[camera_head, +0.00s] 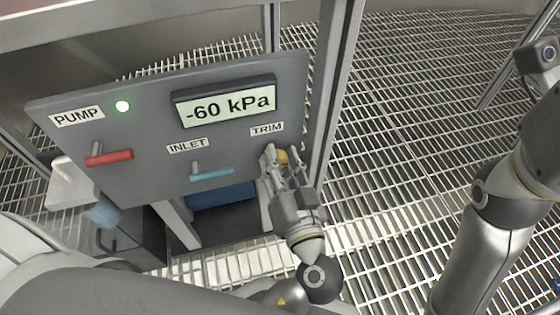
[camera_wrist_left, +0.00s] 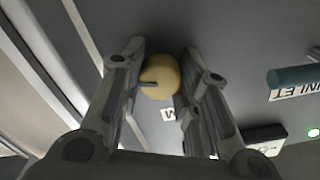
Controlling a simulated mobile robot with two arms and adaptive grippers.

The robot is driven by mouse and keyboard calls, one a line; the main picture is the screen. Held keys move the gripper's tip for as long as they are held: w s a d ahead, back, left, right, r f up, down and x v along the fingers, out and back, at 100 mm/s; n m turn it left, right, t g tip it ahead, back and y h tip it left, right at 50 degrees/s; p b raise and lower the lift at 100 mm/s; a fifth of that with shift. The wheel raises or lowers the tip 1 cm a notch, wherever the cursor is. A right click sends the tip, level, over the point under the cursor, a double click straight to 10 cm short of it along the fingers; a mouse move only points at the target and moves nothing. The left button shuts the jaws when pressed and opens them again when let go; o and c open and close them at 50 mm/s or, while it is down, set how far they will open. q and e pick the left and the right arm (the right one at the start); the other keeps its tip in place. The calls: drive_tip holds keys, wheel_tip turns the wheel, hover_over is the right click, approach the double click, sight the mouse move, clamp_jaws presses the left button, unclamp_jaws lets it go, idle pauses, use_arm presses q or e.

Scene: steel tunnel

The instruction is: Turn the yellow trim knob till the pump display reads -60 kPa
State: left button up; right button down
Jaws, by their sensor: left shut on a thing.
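The yellow trim knob (camera_head: 282,157) sits on the grey pump panel (camera_head: 150,160) below the TRIM label (camera_head: 267,129). My left gripper (camera_head: 282,160) is at the knob, with its fingers on both sides of it and shut on it. In the left wrist view the round knob (camera_wrist_left: 159,77), with a dark pointer mark, lies between the two fingers. The pump display (camera_head: 229,106) reads -60 kPa. My right arm shows at the right edge, but its gripper is out of view.
A red lever (camera_head: 110,157) under the PUMP label and a teal lever (camera_head: 212,174) under INLET are on the same panel. A green light (camera_head: 122,106) is lit. A steel post (camera_head: 335,90) stands just right of the panel. Grating floor (camera_head: 410,110) lies open beyond.

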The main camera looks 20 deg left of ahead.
use_arm(q)
drive_tip(key=shift+f, duration=0.15)
drive_tip(key=o, duration=1)
drive_tip(key=shift+o, duration=0.2)
drive_tip(key=v, duration=1.2)
